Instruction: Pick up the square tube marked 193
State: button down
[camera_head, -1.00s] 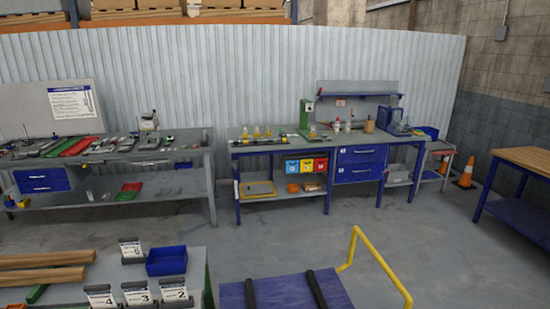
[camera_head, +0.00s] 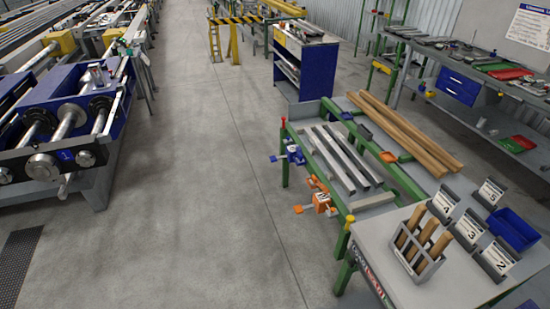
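Several silver-grey square tubes (camera_head: 343,157) lie side by side on the green-framed runout table (camera_head: 407,182), right of the picture's middle. They run from far left to near right. No marking is legible on them at this distance, so I cannot tell which one carries 193. A short grey bar (camera_head: 372,201) lies crosswise by their near ends. My gripper is not in view.
Long brown bars (camera_head: 408,132) lie right of the tubes. Nearer are a rack (camera_head: 417,262) of short brown pieces, number cards (camera_head: 466,231) and a blue bin (camera_head: 513,230). Orange clamps (camera_head: 322,203) stick out leftward. A blue roller machine (camera_head: 70,130) stands left; the floor (camera_head: 200,190) between is clear.

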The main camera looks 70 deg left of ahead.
aim_at(344, 180)
jog(key=u, duration=1.95)
jog(key=i+j+u, duration=0.35)
jog(key=i, duration=0.15)
jog(key=i+j+u, duration=0.2)
jog(key=i+u, duration=0.15)
jog(key=i, duration=0.2)
jog(key=i+u, duration=0.35)
jog(key=i, duration=0.2)
jog(key=i+j+z, duration=0.15)
jog(key=i+z, duration=0.15)
jog(key=i, duration=0.3)
jog(key=i+j+z, duration=0.3)
jog(key=i, duration=0.3)
jog(key=i+j+z, duration=0.3)
jog(key=i, duration=0.25)
jog(key=i+j+z, duration=0.45)
jog(key=z, duration=0.15)
jog(key=i+j+z, duration=0.3)
jog(key=j+z, duration=0.3)
jog(key=j, duration=0.15)
jog(key=i+j+z, duration=0.1)
jog(key=j+z, duration=0.5)
jog(key=j, duration=0.25)
jog(key=i, duration=0.05)
